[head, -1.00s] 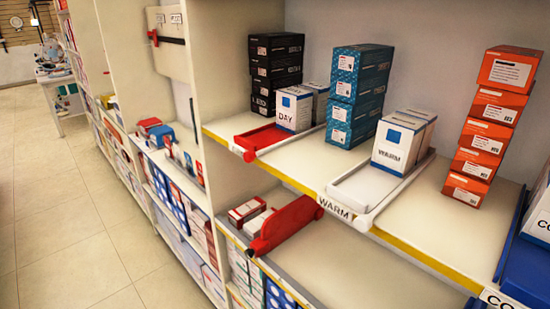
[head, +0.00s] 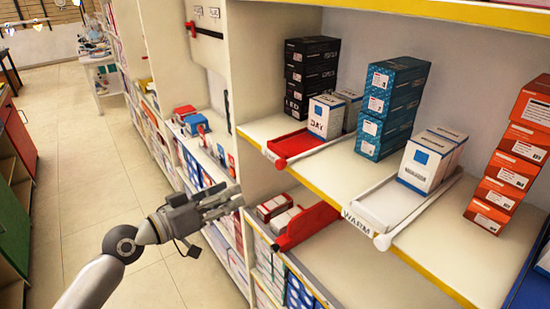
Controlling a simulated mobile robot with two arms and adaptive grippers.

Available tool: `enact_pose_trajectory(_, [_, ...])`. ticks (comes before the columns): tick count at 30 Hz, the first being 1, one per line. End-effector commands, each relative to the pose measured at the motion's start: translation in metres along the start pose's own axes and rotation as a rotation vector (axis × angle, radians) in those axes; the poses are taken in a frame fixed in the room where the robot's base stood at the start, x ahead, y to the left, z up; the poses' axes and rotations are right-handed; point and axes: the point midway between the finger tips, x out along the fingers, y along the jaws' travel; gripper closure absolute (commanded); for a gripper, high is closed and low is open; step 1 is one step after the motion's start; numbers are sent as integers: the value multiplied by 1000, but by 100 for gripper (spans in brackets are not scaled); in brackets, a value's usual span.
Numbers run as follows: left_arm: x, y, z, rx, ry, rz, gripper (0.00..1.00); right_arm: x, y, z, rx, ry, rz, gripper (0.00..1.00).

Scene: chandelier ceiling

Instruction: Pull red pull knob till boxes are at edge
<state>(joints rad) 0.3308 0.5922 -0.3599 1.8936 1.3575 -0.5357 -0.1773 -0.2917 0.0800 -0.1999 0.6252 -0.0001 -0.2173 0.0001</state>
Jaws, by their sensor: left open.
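A red pull tray (head: 300,142) sits on the upper shelf. Its round red pull knob (head: 281,163) is at the shelf's front edge. White DAY boxes (head: 326,117) stand toward the back of the tray, behind a bare red front part. My left gripper (head: 236,200) is open and empty, left of and below the knob in the picture, apart from it. My right gripper is not in view.
A white WARM tray (head: 390,207) with a white knob (head: 382,242) holds white boxes. Black (head: 311,75), teal (head: 391,107) and orange (head: 511,160) box stacks stand around. A red object (head: 305,226) is on the lower shelf. The aisle floor (head: 85,160) is clear.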

Motion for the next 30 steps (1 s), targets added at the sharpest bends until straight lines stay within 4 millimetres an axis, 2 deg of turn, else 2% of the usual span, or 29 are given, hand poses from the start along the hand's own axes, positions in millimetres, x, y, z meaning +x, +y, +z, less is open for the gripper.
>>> enact_pose_trajectory(1, [-2,23,-17,16,6,48,57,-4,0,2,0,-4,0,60])
enact_pose_trajectory(3, [-5,44,-29,26,12,96,57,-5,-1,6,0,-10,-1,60])
enact_pose_trajectory(6, [-7,60,-38,32,14,132,57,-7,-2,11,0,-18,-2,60])
enact_pose_trajectory(11, [6,66,-42,30,17,143,57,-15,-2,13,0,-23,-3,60])
enact_pose_trajectory(24, [80,76,-43,31,17,139,57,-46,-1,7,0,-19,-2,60])
enact_pose_trajectory(30, [96,77,-41,32,17,138,57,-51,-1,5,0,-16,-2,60])
